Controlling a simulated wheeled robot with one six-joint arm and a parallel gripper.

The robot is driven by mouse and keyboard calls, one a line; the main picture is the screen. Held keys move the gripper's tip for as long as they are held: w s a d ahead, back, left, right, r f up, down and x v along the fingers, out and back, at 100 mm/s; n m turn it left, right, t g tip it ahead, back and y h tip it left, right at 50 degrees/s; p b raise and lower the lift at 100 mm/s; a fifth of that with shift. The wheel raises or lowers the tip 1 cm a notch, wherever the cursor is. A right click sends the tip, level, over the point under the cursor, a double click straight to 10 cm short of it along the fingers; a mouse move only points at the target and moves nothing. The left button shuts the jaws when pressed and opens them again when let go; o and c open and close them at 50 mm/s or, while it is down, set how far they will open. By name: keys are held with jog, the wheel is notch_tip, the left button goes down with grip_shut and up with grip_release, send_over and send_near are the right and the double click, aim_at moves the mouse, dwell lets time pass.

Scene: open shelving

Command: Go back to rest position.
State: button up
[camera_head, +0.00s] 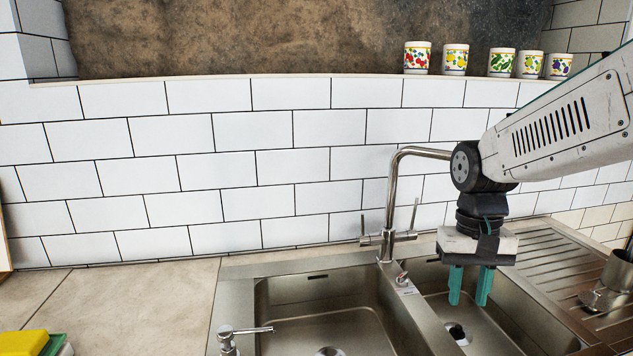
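My gripper (469,286) hangs from my arm at the right of the view, with its two teal fingers pointing down. The fingers are apart with a gap between them, and nothing shows between them. It is over the right-hand basin (510,325) of a steel double sink, just right of the faucet (392,205). My arm reaches in from the right edge.
The left basin (330,310) looks empty. A soap dispenser (228,338) stands at its front left. A metal vessel (612,283) is on the ribbed drainboard (555,262). Several patterned cups (417,58) stand on the ledge. A yellow sponge (22,343) lies at lower left; the counter (130,300) is mostly clear.

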jog(key=s+d+r+n+t, duration=0.1)
jog(key=s+r+t, duration=0.2)
jog(key=s, duration=1.4)
jog(key=shift+d+r+n, duration=0.15)
jog(key=shift+r+n, duration=0.15)
jog(key=shift+r, duration=0.05)
jog(key=shift+s, duration=0.15)
